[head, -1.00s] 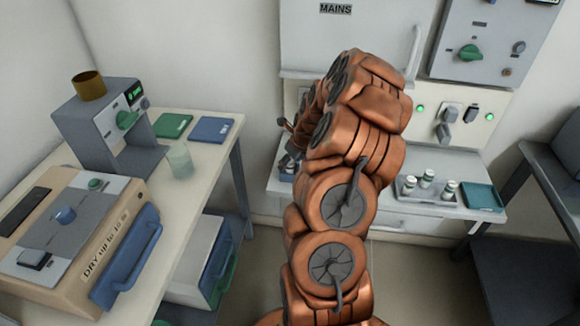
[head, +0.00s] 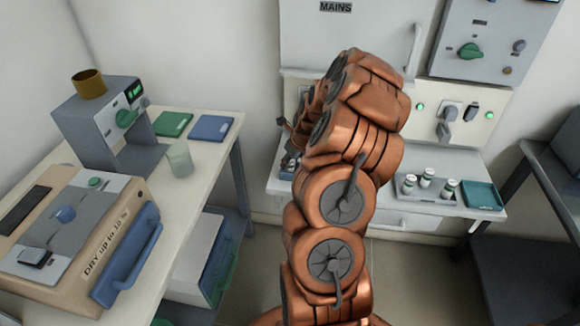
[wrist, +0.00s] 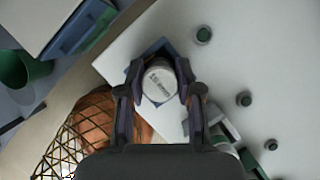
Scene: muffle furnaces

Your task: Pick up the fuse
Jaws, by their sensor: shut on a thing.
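My gripper (wrist: 158,84) is shut on the fuse (wrist: 158,81), a pale cylinder seen end-on in the wrist view. Dark print shows on its round white end. One finger is on each side of it. In the head view, my copper arm hides most of the gripper and the fuse. Only a small part of the gripper end shows at the arm's left edge, above the bench under the MAINS panel.
A tray (head: 420,199) with white, green-banded cylinders and a teal tray (head: 482,195) stand on the bench's right. The MAINS panel (head: 345,35) rises behind. The left table holds a beaker (head: 180,160), a grey device (head: 100,120) and a DRY-labelled box (head: 75,240).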

